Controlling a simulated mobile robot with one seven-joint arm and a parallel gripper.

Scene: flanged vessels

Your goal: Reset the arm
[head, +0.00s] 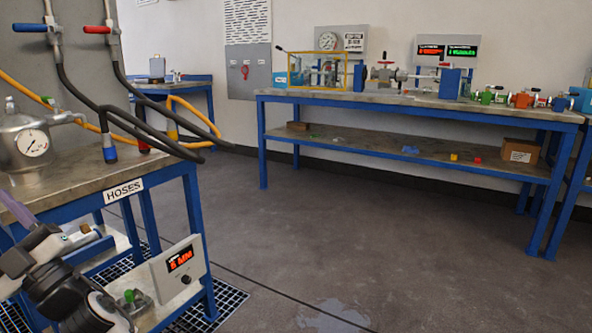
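Part of my arm (55,272) shows at the lower left corner, as white and black links in front of the hoses bench. No fingertips of my gripper can be made out in this view, so its opening and anything held are not shown.
The hoses bench (90,178) stands close at left, with a gauge vessel (28,142) and dark hoses hanging above it. A display box (178,268) sits low at its front. A long blue-legged bench (400,98) with valves lines the back wall. The middle floor (330,230) is clear.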

